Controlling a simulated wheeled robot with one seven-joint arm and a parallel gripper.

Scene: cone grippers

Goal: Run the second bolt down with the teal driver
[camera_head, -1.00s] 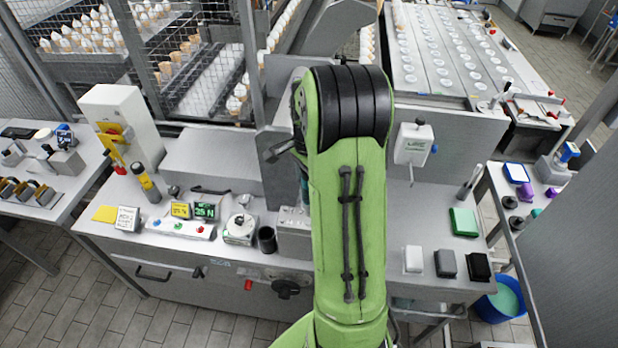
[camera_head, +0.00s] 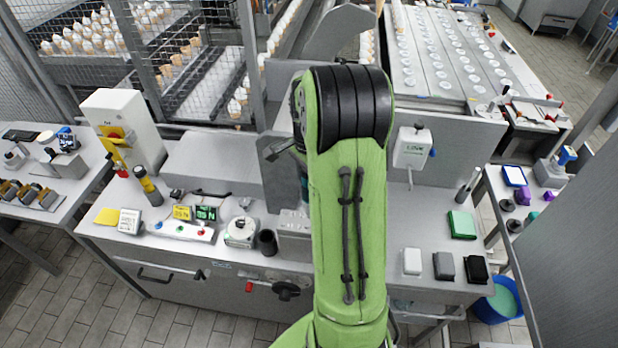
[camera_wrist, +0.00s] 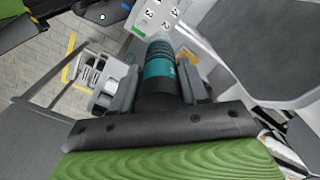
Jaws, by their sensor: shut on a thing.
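In the wrist view, my gripper (camera_wrist: 158,88) is shut on the teal driver (camera_wrist: 160,62), a ribbed teal and dark cylinder between the two fingers. The driver's far end points toward a light grey block (camera_wrist: 150,18) with numbered marks and dark spots. I cannot tell whether its tip touches anything. In the head view, my green arm hides most of the gripper and the work area. Part of the grey block (camera_head: 293,222) shows left of the arm. I cannot make out either bolt.
A dark cup (camera_head: 267,242), a white round device (camera_head: 240,232) and a button strip (camera_head: 180,229) stand left of the block. A green pad (camera_head: 462,225) and several small blocks lie right of my arm. An upright grey panel (camera_head: 455,140) stands behind.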

